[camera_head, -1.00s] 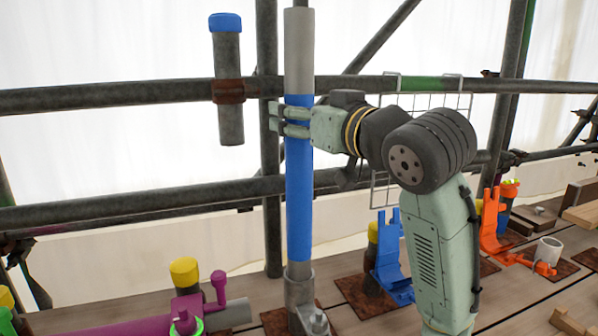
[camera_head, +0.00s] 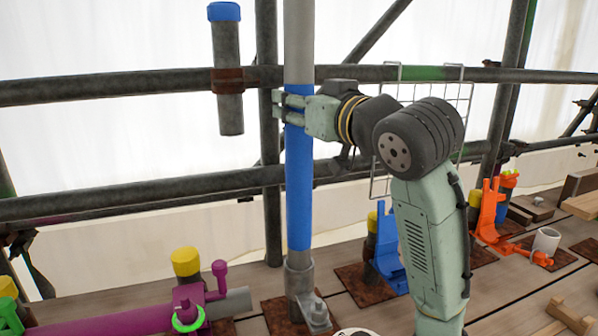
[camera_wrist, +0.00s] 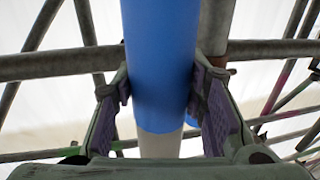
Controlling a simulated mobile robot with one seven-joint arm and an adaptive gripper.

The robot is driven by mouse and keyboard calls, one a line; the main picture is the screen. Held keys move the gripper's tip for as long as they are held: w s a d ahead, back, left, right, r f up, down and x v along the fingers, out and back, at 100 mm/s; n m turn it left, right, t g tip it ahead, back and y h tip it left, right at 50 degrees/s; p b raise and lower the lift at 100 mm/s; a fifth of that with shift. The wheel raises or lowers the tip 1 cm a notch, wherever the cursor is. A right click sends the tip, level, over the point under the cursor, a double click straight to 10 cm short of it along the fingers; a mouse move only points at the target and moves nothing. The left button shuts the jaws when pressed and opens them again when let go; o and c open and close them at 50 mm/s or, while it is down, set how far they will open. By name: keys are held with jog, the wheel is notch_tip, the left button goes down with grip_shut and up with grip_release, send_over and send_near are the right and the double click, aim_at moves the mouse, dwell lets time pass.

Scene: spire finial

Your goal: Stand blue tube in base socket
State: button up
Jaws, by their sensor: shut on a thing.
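The blue tube (camera_head: 299,180) is a tall grey pole with a blue band around its middle, standing upright in the head view. Its lower end meets the grey base socket (camera_head: 299,274), which sits on a rusty plate on the deck; how deep the end sits inside is hidden. My gripper (camera_head: 284,107) is shut on the upper part of the blue band, coming from the right. In the wrist view the blue tube (camera_wrist: 160,70) fills the space between the two finger pads, with the grey part beyond it.
Scaffold rails (camera_head: 130,87) run behind the tube. A capped tube (camera_head: 228,80) is clamped to the upper rail at left. A magenta tube (camera_head: 110,322) lies at lower left. Blue (camera_head: 389,250) and orange (camera_head: 490,215) brackets and a white ring (camera_head: 546,241) stand at right.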

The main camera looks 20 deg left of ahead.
grip_shut()
jog(key=shift+r, duration=0.1)
dwell(0.3)
